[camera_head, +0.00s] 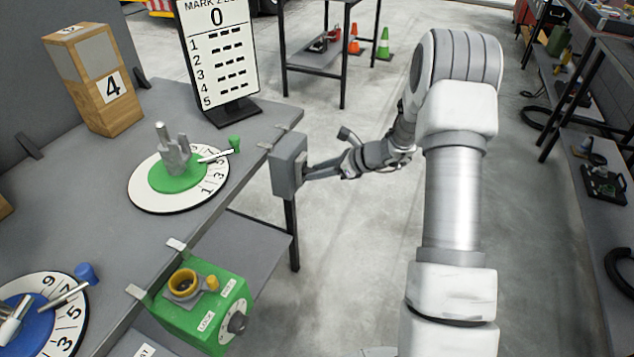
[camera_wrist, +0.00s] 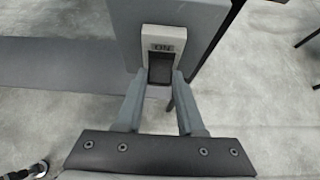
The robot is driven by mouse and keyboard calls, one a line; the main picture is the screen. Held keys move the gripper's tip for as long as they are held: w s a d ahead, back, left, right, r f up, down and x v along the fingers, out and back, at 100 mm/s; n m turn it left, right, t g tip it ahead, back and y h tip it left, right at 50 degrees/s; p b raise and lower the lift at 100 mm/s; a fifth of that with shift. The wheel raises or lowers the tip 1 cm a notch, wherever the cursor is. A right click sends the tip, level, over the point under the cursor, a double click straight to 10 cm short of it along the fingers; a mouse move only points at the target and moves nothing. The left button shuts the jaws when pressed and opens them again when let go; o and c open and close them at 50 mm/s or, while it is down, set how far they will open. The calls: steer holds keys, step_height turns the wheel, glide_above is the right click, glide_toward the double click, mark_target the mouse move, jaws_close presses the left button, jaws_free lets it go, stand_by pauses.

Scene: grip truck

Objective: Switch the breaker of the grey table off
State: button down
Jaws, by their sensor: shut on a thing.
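The breaker is a grey box (camera_head: 288,164) fixed at the edge of the grey table (camera_head: 228,116). In the wrist view its face carries a light grey switch plate (camera_wrist: 178,39) marked "ON", with a dark rocker or recess (camera_wrist: 160,72) below the word. My gripper (camera_head: 308,172) reaches the breaker from the right. In the wrist view my gripper's two fingers (camera_wrist: 158,80) have their tips at the lower part of the switch plate, one on each side of the dark part. The jaws are shut on the switch part; the exact contact is hard to see.
On the table stand a green numbered dial (camera_head: 178,179), a blue dial (camera_head: 35,315), a wooden box marked 4 (camera_head: 100,90) and a score board (camera_head: 222,55). A green box (camera_head: 205,305) hangs at the front edge. Floor right of the breaker is clear.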

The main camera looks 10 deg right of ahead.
step_height(320, 180, down, 2)
steer(key=t+y+b, duration=0.2)
steer(key=y+b, duration=0.1)
steer(key=b, duration=0.3)
steer(key=shift+d+f+t+y, duration=0.1)
steer(key=shift+t+y, duration=0.2)
steer(key=shift+b, duration=0.3)
steer(key=c, duration=0.5)
jaws_free()
steer(key=p+v, duration=0.1)
steer(key=v, duration=0.4)
steer(key=p+v, duration=0.1)
steer(key=v, duration=0.5)
steer(key=p+v, duration=0.2)
steer(key=v, duration=0.4)
steer(key=shift+s+d+f, duration=0.15)
steer(key=shift+s+f, duration=0.05)
steer(key=shift+f, duration=0.1)
